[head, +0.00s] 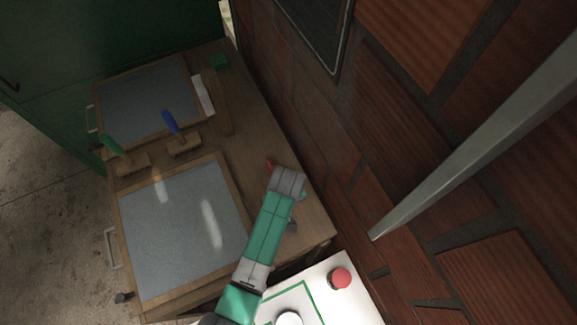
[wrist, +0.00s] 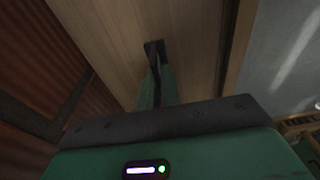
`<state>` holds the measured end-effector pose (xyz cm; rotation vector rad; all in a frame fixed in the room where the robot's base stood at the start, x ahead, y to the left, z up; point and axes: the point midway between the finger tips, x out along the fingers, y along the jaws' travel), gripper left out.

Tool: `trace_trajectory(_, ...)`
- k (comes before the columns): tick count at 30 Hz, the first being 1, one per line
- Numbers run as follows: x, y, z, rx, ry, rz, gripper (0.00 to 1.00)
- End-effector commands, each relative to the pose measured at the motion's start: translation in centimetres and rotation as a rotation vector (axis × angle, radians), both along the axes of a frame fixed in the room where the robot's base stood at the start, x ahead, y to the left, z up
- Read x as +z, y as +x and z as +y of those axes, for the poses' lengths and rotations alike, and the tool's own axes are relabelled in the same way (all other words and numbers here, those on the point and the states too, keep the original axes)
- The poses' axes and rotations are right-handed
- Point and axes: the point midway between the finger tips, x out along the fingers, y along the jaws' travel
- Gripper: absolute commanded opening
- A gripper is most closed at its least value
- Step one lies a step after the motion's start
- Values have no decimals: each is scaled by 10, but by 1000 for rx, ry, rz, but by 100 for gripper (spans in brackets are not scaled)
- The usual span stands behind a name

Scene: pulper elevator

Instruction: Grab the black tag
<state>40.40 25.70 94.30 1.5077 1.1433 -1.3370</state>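I cannot make out the black tag for certain in either view. In the head view my arm reaches up over the right side of the wooden table, and the gripper end is small and partly hidden by the wrist. In the wrist view my gripper (wrist: 155,48) shows as a narrow dark piece with a squarish dark tip and a green part behind it, over bare wood. I cannot tell whether a dark tag is part of that tip, or how far apart the fingers are.
The wooden table (head: 253,112) holds two framed grey screens (head: 183,229) (head: 148,98), a blue-handled brush (head: 171,123), a green-handled brush (head: 114,146) and a green block (head: 220,62). A red piece (head: 270,164) shows by my wrist. The brick wall (head: 384,97) closes the right side.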

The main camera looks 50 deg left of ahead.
Motion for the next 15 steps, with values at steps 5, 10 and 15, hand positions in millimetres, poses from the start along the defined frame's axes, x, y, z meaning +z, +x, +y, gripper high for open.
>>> trace_trajectory(5, 4, -47, -12, 2, -1, 1, 0)
trace_trajectory(10, 8, -92, -23, 3, 0, 1, 0)
trace_trajectory(15, 11, -119, -30, 2, 0, 0, 0)
